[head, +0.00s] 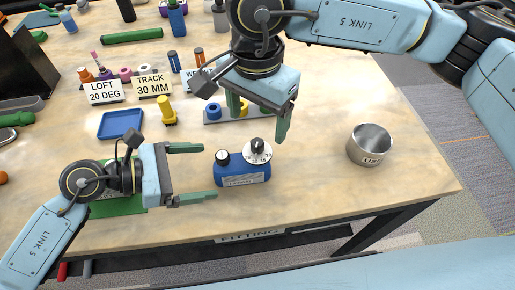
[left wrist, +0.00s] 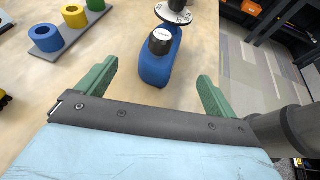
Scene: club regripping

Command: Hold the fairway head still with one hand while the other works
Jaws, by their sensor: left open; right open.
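The blue fairway head (head: 242,172) rests on the wooden table near its front edge. In the left wrist view the head (left wrist: 158,70) lies ahead, between the open fingers. My right gripper (head: 259,117) is open and empty, fingers pointing down, above and behind the head.
A metal cup (head: 370,145) stands to the right. Behind the head is a grey rack with coloured rings (head: 213,111). A yellow piece (head: 168,112), a blue tray (head: 120,124) and signs reading LOFT 20 DEG (head: 103,92) and TRACK 30 MM (head: 153,85) stand left. The front right table is clear.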

